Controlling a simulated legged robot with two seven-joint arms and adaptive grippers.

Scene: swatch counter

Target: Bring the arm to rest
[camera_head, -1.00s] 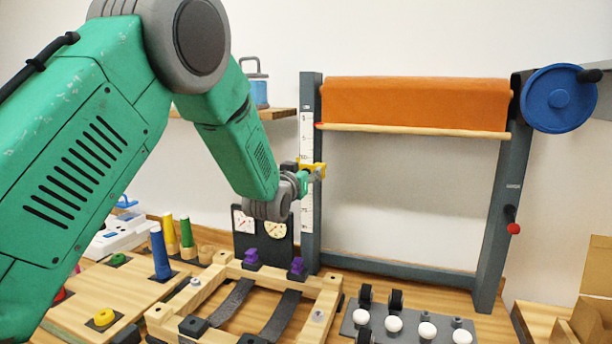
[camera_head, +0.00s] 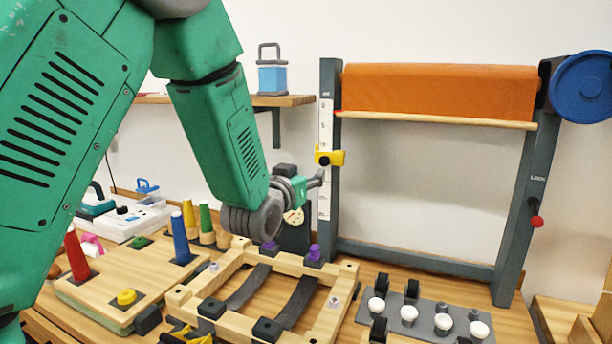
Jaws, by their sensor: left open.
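My left arm comes in from the left, green with grey joints, and covers much of the left side. Its left gripper (camera_head: 318,180) is open, seen side-on, with nothing visible between the fingers. It is just below and slightly left of the yellow slider (camera_head: 329,157) on the white scale of the upright frame; a small gap shows between them in the picture. My right gripper is not in view.
The frame (camera_head: 328,220) carries an orange roll (camera_head: 440,92) and a blue crank wheel (camera_head: 582,87). Below stand a wooden frame (camera_head: 336,300) with dark straps, a grey plate (camera_head: 424,322) with white knobs, and a peg board (camera_head: 100,292) with coloured cones. A shelf (camera_head: 290,100) holds a blue container (camera_head: 272,79).

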